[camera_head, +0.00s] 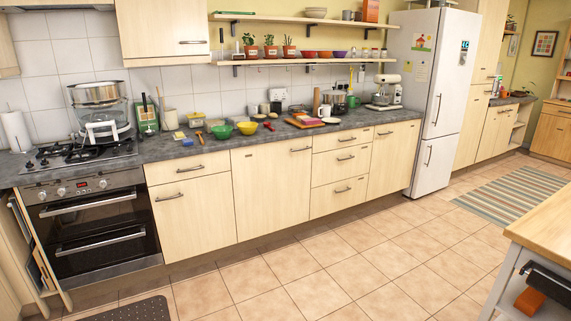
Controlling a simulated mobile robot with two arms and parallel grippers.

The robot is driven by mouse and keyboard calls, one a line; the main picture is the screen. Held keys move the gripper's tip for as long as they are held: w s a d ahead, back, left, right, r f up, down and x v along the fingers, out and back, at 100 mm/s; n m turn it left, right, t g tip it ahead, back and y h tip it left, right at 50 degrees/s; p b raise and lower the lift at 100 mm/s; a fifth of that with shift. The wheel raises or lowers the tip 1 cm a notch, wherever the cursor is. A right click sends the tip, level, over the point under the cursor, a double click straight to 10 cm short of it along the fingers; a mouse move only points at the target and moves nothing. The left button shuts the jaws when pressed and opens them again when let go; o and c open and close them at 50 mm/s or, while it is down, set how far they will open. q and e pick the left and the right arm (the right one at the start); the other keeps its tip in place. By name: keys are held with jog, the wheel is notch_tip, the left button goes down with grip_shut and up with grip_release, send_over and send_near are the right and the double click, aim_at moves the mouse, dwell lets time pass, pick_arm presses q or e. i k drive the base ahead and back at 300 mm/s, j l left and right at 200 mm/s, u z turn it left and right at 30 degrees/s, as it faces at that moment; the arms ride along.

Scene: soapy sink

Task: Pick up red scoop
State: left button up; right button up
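A small red-orange utensil (199,137) lies on the dark countertop left of the green bowls. Another small red utensil (268,125) lies just right of the yellow-green bowl (247,128). Both are too small to tell which one is the red scoop. Neither of my grippers is in view.
A dark countertop (185,151) runs above wooden cabinets, crowded with bowls, boards and pots. The stove (60,165) with stacked cookware is at the left. The fridge (426,95) stands right of the counter. A wooden-topped table (545,225) is at the lower right. The tiled floor between is open.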

aim_at(266, 124)
jog(key=i+l, duration=0.15)
jog(key=i, duration=0.9)
jog(key=i+l+z, duration=0.1)
jog(key=i, duration=0.9)
